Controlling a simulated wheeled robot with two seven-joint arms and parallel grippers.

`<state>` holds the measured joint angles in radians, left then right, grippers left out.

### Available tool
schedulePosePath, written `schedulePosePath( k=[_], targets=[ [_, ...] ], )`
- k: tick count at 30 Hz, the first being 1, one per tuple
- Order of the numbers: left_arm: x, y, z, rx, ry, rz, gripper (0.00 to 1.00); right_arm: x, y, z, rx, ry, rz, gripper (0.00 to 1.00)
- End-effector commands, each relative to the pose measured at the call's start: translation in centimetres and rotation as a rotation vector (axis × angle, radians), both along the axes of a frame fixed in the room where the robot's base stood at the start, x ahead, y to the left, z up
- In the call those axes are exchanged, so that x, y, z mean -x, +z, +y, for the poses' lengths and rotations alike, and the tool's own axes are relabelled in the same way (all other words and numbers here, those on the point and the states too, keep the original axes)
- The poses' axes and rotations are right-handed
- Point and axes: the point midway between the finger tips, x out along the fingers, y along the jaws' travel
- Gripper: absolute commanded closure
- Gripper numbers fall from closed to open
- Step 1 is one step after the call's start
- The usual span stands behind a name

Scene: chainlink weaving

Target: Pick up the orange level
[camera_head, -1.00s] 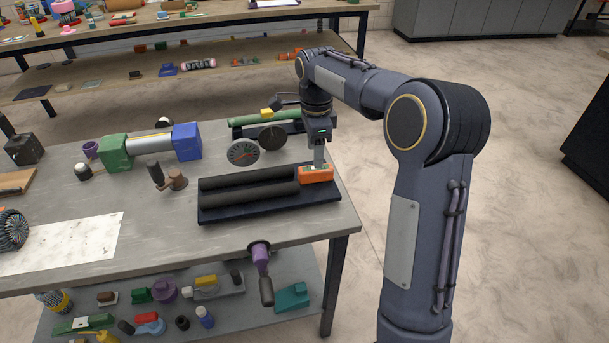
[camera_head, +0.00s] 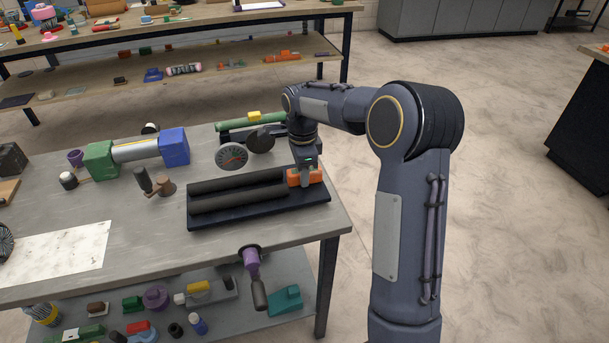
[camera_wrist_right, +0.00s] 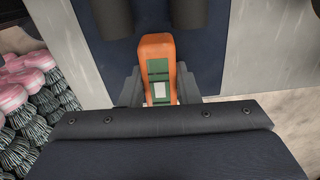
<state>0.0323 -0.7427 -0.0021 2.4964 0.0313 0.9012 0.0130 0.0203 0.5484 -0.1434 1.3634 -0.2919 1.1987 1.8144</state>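The orange level (camera_head: 316,176) is a small orange block with green panels. It lies at the right end of the dark tray (camera_head: 215,219). My right gripper (camera_head: 305,178) is lowered onto it from above, one finger crossing its near side. In the right wrist view the level (camera_wrist_right: 157,52) sits between the two grey fingers (camera_wrist_right: 160,92), which lie close along both sides. I cannot tell whether they press on it or leave a small gap. My left gripper is in no view.
Two dark cylinders (camera_head: 240,188) lie on the tray left of the level. A round dial (camera_head: 231,156), a dark disc (camera_head: 261,140) and a green bar (camera_head: 250,121) stand behind. The table's right edge is close by, with open floor beyond.

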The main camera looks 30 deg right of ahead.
Motion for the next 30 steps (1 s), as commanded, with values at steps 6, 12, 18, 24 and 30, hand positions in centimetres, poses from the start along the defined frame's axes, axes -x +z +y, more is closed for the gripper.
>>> schedulePosePath(
  k=[6, 12, 18, 24, 30],
  targets=[
    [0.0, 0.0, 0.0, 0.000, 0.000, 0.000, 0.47, 0.0, 0.0, 0.0, 0.000, 0.000, -0.001, 1.00],
    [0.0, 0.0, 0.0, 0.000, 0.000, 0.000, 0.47, 0.0, 0.1, 0.0, 0.000, 0.000, -0.001, 1.00],
    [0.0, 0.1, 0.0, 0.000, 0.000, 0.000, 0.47, -0.1, 1.1, 0.0, 0.001, 0.000, -0.004, 1.00],
    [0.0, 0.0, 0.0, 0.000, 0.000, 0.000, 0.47, 0.3, 4.0, 0.6, -0.001, 0.004, -0.005, 1.00],
    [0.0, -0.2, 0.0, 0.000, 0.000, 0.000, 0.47, 2.5, 8.0, 3.2, 0.000, 0.005, -0.007, 1.00]
  ],
)
